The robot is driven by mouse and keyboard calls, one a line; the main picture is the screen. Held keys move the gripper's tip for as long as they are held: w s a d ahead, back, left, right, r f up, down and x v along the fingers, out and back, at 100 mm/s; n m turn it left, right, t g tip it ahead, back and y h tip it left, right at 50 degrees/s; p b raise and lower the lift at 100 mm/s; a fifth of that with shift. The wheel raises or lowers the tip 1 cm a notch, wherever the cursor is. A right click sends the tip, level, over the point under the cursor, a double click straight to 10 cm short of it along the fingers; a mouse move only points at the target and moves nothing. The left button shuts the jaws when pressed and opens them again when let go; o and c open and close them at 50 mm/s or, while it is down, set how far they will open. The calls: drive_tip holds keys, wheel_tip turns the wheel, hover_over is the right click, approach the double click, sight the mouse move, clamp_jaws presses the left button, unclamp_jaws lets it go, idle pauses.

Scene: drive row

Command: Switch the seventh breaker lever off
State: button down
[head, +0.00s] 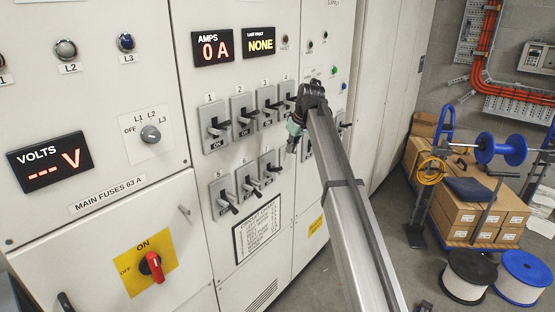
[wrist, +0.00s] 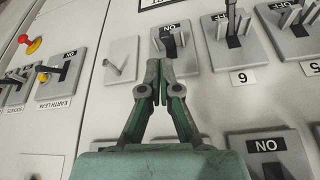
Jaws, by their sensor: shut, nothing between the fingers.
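The breaker rows are on the grey cabinet. In the head view the seventh breaker (head: 269,167) is the third in the lower row, left of my gripper (head: 291,149). The wrist view is upside down. There the seventh breaker's lever (wrist: 171,43) stands just past my fingertips (wrist: 160,68), on a plate reading ON. My gripper is shut and empty, its tips close to the lever's plate. I cannot tell whether they touch. The fingers cover the place of its number. The sixth breaker (wrist: 233,38) beside it shows OFF.
Breaker five (head: 224,198) is at the lower left, and the upper row (head: 215,122) runs above. A pale plate with a small lever (wrist: 119,66) and the earth leak switch (wrist: 62,78) lie on the other side. A loaded trolley (head: 470,205) and cable drums (head: 522,277) stand right.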

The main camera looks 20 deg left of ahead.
drive_tip(key=r+n, duration=0.1)
drive_tip(key=a+r+n, duration=0.1)
drive_tip(key=shift+w+a+n+g, duration=0.3)
drive_tip(key=shift+w+n+g, duration=0.05)
drive_tip(key=shift+n+g, duration=0.05)
drive_tip(key=shift+f, duration=0.15)
drive_tip(key=p, duration=0.3)
approach(275, 169)
drive_tip(key=x, duration=0.5)
drive_tip(key=shift+w+d+f, duration=0.15)
drive_tip(key=shift+w+d, duration=0.15)
drive_tip(key=shift+s+f, duration=0.1)
